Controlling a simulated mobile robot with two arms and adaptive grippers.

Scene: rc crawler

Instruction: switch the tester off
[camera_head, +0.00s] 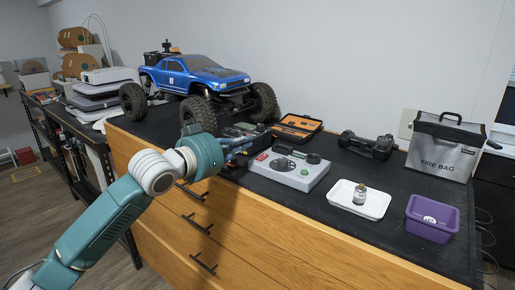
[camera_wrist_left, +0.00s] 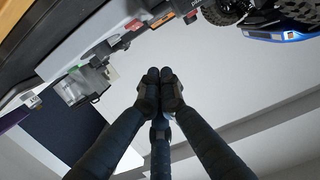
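A light grey box with a red button, a green button and dark round parts on top, which looks like the tester (camera_head: 290,172), sits on the black worktop near its front edge. My left gripper (camera_head: 243,150) is at the left end of this box in the head view, by the red button; I cannot tell whether it touches. In the left wrist view the fingertips (camera_wrist_left: 160,82) are together with nothing seen between them. The tester's edge (camera_wrist_left: 108,45) shows tilted above them, with red and green marks. My right gripper is not in view.
A blue truck (camera_head: 195,75) stands behind the gripper. An open orange-edged case (camera_head: 297,127), a black device (camera_head: 367,146), a white tray (camera_head: 341,199) with a small bottle (camera_head: 360,194), a purple bin (camera_head: 432,218) and a fire bag (camera_head: 441,148) occupy the worktop.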

